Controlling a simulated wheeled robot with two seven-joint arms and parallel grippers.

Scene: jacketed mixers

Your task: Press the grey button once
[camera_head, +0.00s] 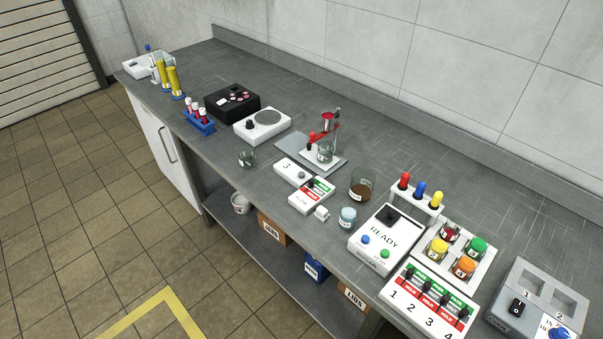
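A small white box (291,169) marked "3" lies near the middle of the bench's front side. A small round grey button (302,175) appears on its right part, too small to tell whether it is pressed. A white panel (311,195) with a green and a red label and a dark lever stands right beside it. Neither of my grippers is in view, and no arm is seen near the box.
A burner stand (325,150) with a beaker stands behind the box. A dark beaker (361,186) and a white READY device (386,238) are to the right. Bare bench (215,160) lies at front left.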

